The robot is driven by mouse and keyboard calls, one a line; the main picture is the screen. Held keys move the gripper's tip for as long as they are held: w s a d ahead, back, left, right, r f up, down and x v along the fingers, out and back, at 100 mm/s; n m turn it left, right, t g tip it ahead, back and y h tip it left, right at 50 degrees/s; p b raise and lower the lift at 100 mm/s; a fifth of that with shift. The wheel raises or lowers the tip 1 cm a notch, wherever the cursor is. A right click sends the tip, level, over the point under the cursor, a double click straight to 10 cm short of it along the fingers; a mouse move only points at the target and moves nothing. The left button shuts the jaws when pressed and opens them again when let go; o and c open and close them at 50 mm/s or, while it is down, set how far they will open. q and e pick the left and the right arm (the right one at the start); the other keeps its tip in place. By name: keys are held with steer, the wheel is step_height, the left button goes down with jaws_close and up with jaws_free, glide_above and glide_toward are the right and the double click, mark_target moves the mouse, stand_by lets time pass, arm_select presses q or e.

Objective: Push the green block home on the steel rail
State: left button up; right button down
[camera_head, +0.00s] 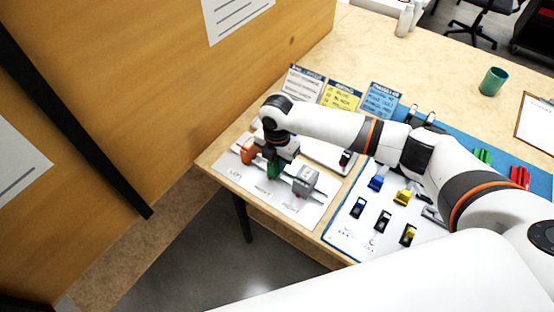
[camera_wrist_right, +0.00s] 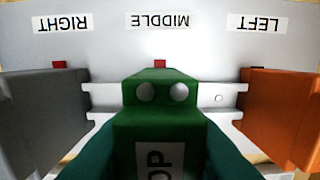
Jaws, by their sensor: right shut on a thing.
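The green block (camera_head: 273,171) stands at the middle of the steel rail (camera_head: 287,178), between an orange block (camera_head: 249,151) and a grey block (camera_head: 305,181). My right gripper (camera_head: 275,163) comes down from above and is shut on the green block. In the right wrist view the green block (camera_wrist_right: 160,112) fills the lower middle, with part of a white label showing, and a red tab (camera_wrist_right: 160,63) shows just behind it by the MIDDLE label. The rail (camera_wrist_right: 222,98) runs across behind it. The block's underside is hidden, so its seating cannot be told. My left gripper is not in view.
The rail's white board carries LEFT, MIDDLE and RIGHT labels. To its right lies a white panel (camera_head: 345,240) with blue, yellow and black parts. Printed cards (camera_head: 341,95) stand behind. A green cup (camera_head: 493,81) and a clipboard are farther right.

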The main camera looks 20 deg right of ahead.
steer(key=shift+f, duration=0.4)
stand_by(0.5)
steer(key=c, duration=0.8)
jaws_free()
steer(key=shift+r, duration=0.1)
step_height(320, 180, up, 7)
steer(key=p, duration=0.7)
steer(key=shift+s+f, duration=0.1)
steer(key=shift+f, duration=0.1)
